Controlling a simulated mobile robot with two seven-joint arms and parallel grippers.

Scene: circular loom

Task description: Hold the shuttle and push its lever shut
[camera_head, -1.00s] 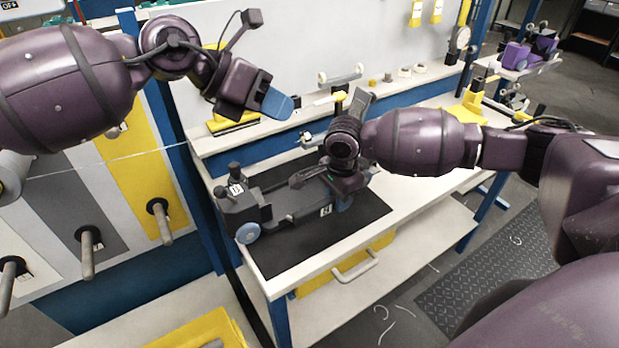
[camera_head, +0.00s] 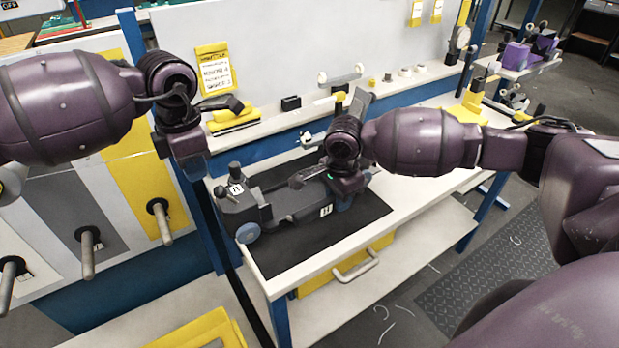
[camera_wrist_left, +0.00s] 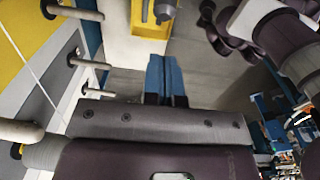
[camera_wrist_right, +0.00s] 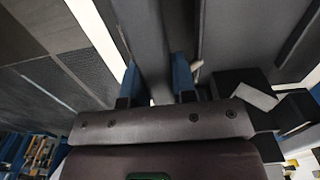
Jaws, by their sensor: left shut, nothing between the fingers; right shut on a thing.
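The shuttle (camera_head: 290,204) is a long dark grey body on a black mat, with a labelled block and a blue wheel at its left end. A dark arm-like piece (camera_head: 307,177), perhaps the lever, slants up from its top; I cannot tell for sure. My right gripper (camera_head: 343,202) is shut on the shuttle's right part and hides some of it. In the right wrist view its blue fingers (camera_wrist_right: 156,80) stand either side of the grey body (camera_wrist_right: 150,40). My left gripper (camera_head: 195,170) is shut and empty, pointing down left of the shuttle, with its blue fingers together in the left wrist view (camera_wrist_left: 167,80).
The black mat (camera_head: 285,257) lies on a white bench with a yellow drawer (camera_head: 350,265) below. A rack with pegs (camera_head: 87,250) stands at the left, close to my left arm. Yellow items (camera_head: 232,118) and small parts lie along the back ledge. The bench right of the mat is clear.

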